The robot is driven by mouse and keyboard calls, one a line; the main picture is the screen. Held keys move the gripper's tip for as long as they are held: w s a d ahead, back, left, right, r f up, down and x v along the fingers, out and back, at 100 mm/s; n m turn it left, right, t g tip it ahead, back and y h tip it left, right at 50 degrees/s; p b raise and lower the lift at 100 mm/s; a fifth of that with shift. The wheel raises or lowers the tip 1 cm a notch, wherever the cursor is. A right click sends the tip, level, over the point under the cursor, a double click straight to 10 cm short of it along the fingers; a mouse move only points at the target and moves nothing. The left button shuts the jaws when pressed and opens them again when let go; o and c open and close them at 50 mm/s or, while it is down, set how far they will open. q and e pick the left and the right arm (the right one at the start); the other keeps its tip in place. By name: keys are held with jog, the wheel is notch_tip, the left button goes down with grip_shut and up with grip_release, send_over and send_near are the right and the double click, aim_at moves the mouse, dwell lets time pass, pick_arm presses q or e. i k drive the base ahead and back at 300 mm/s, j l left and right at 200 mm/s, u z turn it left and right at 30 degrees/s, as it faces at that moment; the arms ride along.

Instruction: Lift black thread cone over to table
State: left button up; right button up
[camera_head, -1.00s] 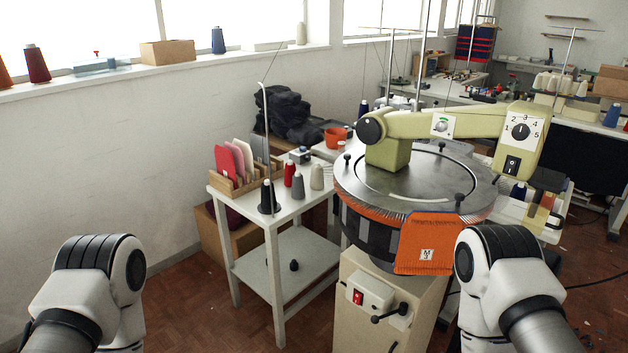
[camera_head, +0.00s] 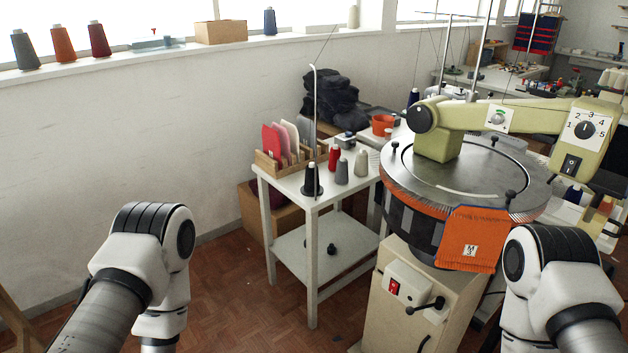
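The black thread cone (camera_head: 311,180) stands upright on the near left part of the small white table (camera_head: 290,192), beside a thin metal thread stand. A grey cone, a red cone and a pale cone stand close to its right. Both my arms show only as white and grey links at the lower left and lower right. Neither gripper is in the picture, and both arms are well apart from the cone.
A wooden rack (camera_head: 290,160) with coloured cards stands behind the cone. The round linking machine (camera_head: 470,175) with an orange knit piece (camera_head: 473,238) stands right of the table. A windowsill (camera_head: 180,48) with several cones runs along the wall.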

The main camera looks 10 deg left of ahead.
aim_at(309, 175)
jog(key=i+j+z, duration=0.1)
jog(key=z, duration=0.25)
jog(key=i+j+z, duration=0.1)
jog(key=j+z, duration=0.45)
jog(key=z, duration=0.15)
